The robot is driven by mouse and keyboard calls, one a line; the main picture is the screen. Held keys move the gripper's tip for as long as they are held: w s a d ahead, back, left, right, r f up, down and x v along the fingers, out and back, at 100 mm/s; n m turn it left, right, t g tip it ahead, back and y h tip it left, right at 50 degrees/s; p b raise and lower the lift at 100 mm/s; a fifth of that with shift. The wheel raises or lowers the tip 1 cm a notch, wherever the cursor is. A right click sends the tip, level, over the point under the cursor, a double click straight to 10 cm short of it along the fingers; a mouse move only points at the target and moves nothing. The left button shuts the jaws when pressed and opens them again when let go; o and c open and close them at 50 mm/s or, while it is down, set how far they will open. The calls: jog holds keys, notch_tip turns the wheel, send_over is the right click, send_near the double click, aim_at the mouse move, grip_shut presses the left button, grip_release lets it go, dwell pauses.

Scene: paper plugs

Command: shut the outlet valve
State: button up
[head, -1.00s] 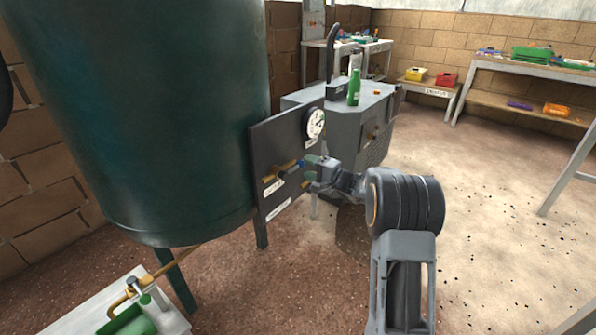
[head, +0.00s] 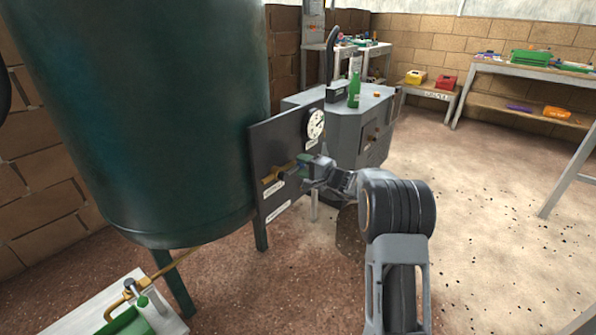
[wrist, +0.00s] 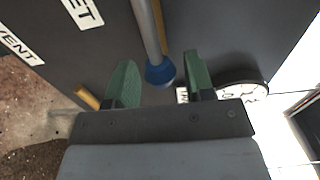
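A dark panel (head: 258,150) stands beside the large green tank (head: 150,120) and carries brass valve fittings (head: 271,177). In the wrist view a grey valve lever (wrist: 148,30) with a blue tip (wrist: 160,74) reaches down from the top edge. My gripper (wrist: 160,72) has its two green fingers apart, one on each side of the blue tip, with gaps visible on both sides. A white label ending in "ET" (wrist: 82,12) and a "VENT" label (wrist: 20,45) are on the panel. In the head view my gripper (head: 305,166) is at the panel's front and hides part of the fittings.
A round gauge (head: 316,124) is above my gripper on the panel. A brass end (wrist: 87,97) shows left of the fingers. A grey cabinet (head: 350,130) with a green bottle (head: 354,88) stands behind. Open floor (head: 470,200) lies to the right.

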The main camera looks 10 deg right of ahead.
jog(key=c, duration=0.5)
jog(key=shift+b, duration=0.35)
jog(key=shift+n+b, duration=0.3)
jog(key=shift+b, duration=0.15)
jog(key=n+b, duration=0.1)
jog(key=r+n+b, duration=0.1)
jog(key=b, duration=0.1)
jog(key=shift+s+a+r, duration=0.1)
jog(key=shift+r, duration=0.15)
jog(key=shift+r+n+b, duration=0.3)
jog(key=shift+b, duration=0.25)
jog(key=shift+r, duration=0.1)
